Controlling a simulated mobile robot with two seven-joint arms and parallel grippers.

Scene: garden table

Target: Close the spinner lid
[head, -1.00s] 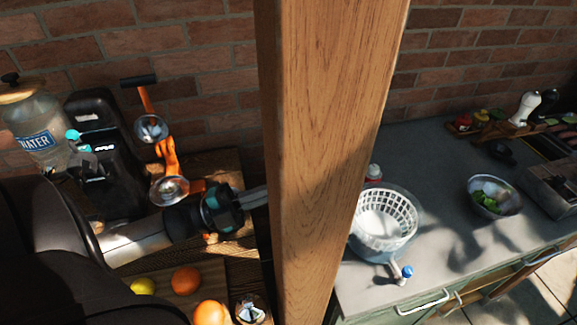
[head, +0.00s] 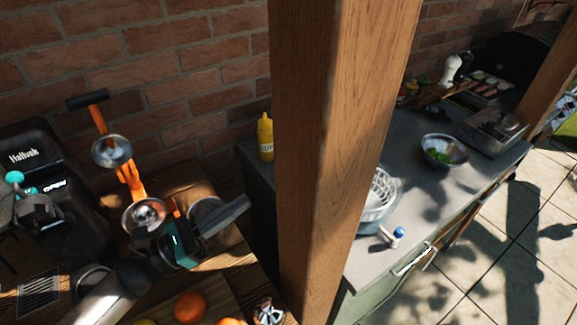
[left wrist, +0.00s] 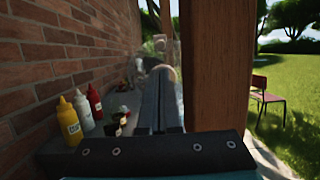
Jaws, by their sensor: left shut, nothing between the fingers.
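The salad spinner (head: 378,200) stands on the grey counter just right of the wooden post, which hides its left part. Its white basket shows from above with no lid on it, and a blue-tipped crank handle (head: 394,236) sticks out at its front right. I cannot make out a separate lid. My left gripper (head: 243,207) is left of the post, above the wooden table, shut and empty. In the left wrist view its closed fingers (left wrist: 160,100) point ahead along the counter, beside the post. My right gripper is not in view.
The thick wooden post (head: 330,150) stands between my left gripper and the spinner. An orange juicer (head: 130,180) is close to the left arm.

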